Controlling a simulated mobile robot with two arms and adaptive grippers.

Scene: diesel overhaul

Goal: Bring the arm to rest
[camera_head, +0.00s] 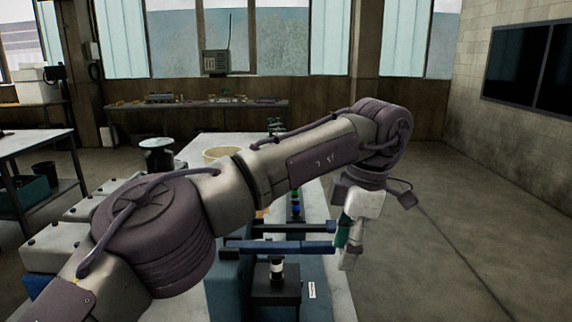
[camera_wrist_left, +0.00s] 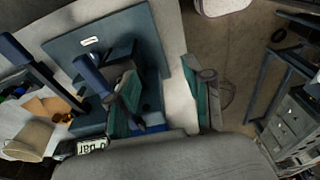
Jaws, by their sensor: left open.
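My left arm reaches across the head view from the lower left. Its gripper (camera_head: 347,258) points down beside the right edge of the bench, near the ends of two blue bars (camera_head: 280,247). In the left wrist view the gripper's two teal-padded fingers (camera_wrist_left: 165,103) stand apart, with nothing seen held between them. A blue fixture plate (camera_wrist_left: 85,42) with a white label lies behind the fingers in that view. My right gripper is not in view.
The pale bench (camera_head: 342,302) carries a dark block (camera_head: 276,290) with a metal cylinder on it. A cream bucket (camera_head: 218,154) stands farther back, partly behind my arm. Open concrete floor (camera_head: 455,235) lies to the right. Another table (camera_head: 30,141) stands left.

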